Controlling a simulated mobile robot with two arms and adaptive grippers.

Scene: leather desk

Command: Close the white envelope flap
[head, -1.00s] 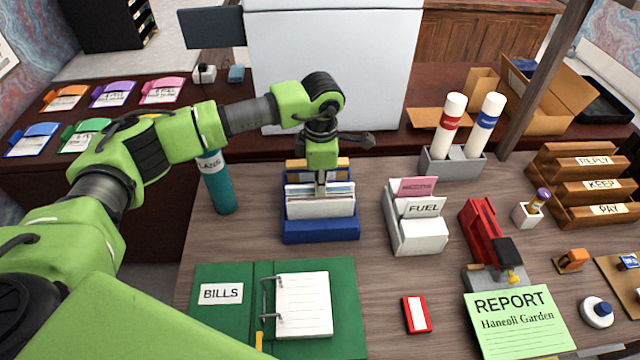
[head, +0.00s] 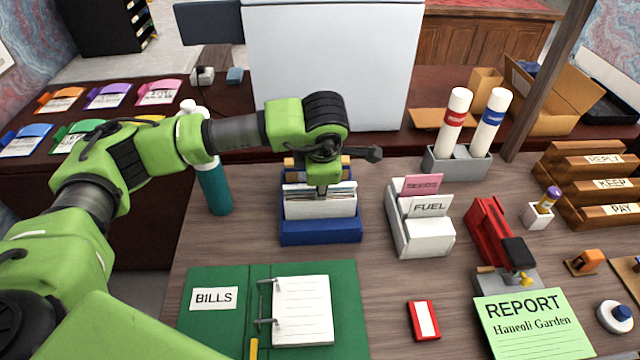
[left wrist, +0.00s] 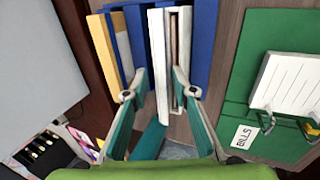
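White envelope-like sheets (head: 320,207) stand upright in a blue holder (head: 320,233), with tan ones behind them. My left gripper (left wrist: 160,82) is over the holder. In the left wrist view its two fingers are apart, with the white pieces (left wrist: 157,50) between or just beyond them. I cannot tell whether the fingers touch them. The wrist hides part of the holder's back in the head view. I cannot make out a flap or whether it is open. My right gripper is not in view.
A teal bottle (head: 213,185) stands left of the holder. A white card box (head: 420,232) with FUEL and pink cards is to its right. A green BILLS binder (head: 347,270) lies in front. A large pale panel (head: 330,60) rises behind.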

